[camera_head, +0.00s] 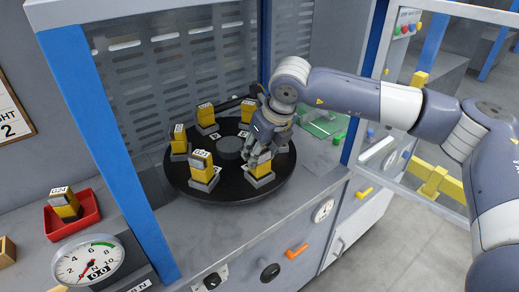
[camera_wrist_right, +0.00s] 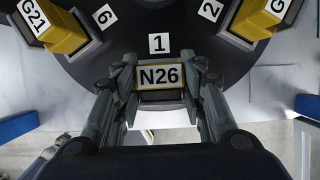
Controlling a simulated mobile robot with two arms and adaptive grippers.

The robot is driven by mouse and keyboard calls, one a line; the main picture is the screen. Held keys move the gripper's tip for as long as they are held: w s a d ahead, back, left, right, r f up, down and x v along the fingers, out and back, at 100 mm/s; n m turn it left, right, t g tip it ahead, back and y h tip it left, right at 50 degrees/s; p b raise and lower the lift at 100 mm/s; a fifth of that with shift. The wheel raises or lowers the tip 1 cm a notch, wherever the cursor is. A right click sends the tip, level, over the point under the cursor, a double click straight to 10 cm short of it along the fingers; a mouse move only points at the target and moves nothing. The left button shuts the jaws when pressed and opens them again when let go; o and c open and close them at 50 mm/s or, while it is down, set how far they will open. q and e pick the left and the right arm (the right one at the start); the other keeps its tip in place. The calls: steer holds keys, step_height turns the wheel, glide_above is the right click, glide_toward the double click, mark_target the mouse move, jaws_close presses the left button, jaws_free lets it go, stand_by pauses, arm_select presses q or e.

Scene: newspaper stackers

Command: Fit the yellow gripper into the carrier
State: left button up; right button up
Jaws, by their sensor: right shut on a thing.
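The carrier (camera_head: 222,192) is a round black turntable with numbered places, and it also shows in the right wrist view (camera_wrist_right: 105,62). My right gripper (camera_head: 258,158) is at its front right edge, shut on the yellow gripper labelled N26 (camera_wrist_right: 160,76). In the head view the yellow body (camera_head: 262,169) shows below my fingers, over a grey base. In the right wrist view (camera_wrist_right: 158,66) N26 sits between both fingers, in line with the number 1. Whether it is fully seated is unclear. My left gripper is not in view.
Other yellow grippers stand around the carrier, including G21 (camera_head: 202,165) beside place 6. A yellow gripper labelled G24 (camera_head: 64,205) lies in a red tray (camera_head: 73,226) at left, behind a dial gauge (camera_head: 88,262). Blue posts (camera_head: 105,125) frame the cabinet.

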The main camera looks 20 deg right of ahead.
steer(key=shift+f, duration=0.2)
steer(key=o, duration=1)
steer(key=shift+o, duration=0.8)
steer(key=shift+r, duration=0.1)
steer(key=shift+r, duration=0.1)
steer(key=shift+r, duration=0.2)
steer(key=b+v, duration=0.2)
steer(key=v, duration=0.9)
steer(key=shift+r, duration=0.3)
